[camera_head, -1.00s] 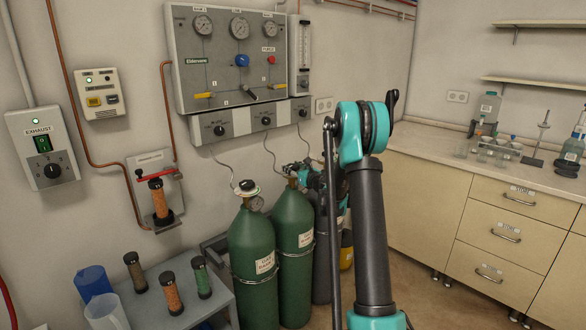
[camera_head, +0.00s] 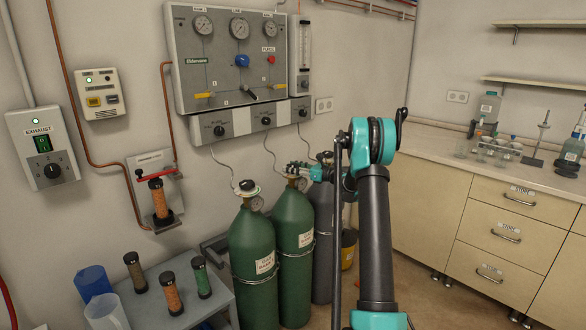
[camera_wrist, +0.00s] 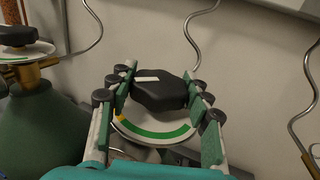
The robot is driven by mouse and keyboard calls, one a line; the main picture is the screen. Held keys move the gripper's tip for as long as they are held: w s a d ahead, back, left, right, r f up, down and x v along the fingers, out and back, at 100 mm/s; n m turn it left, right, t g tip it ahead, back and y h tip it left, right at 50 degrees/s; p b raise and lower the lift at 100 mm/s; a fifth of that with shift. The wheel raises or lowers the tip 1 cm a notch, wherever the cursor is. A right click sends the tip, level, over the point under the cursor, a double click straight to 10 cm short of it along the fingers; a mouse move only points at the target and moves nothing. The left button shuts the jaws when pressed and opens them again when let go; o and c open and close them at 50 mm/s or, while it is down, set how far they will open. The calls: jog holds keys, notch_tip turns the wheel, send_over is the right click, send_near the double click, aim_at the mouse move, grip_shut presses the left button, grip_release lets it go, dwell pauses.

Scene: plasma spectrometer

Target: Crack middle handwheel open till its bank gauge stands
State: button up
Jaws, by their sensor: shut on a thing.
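The middle handwheel (camera_wrist: 165,95) is a black lobed knob with a white mark, in the wrist view. It sits over a pale disc with a green arc (camera_wrist: 165,137), yellow at the left end. My gripper (camera_wrist: 157,82) is shut on it, a finger on each side. In the head view my gripper (camera_head: 297,169) is at the top of the middle green cylinder (camera_head: 293,225) and mostly hides the handwheel. Three round gauges, left (camera_head: 203,25), centre (camera_head: 239,28) and right (camera_head: 269,30), are on the wall panel; their needles are too small to read.
A green cylinder (camera_head: 251,245) stands to the left and a grey one (camera_head: 323,235) to the right, partly behind my arm. Thin coiled pipes rise from the cylinders to the panel (camera_head: 222,75). A side table (camera_head: 215,297) with cups and columns is at lower left.

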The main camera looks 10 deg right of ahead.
jog(key=shift+g, duration=0.3)
jog(key=o, duration=1.2)
jog(key=shift+d, duration=0.15)
jog(key=v, duration=1.2)
jog(key=shift+f, duration=0.1)
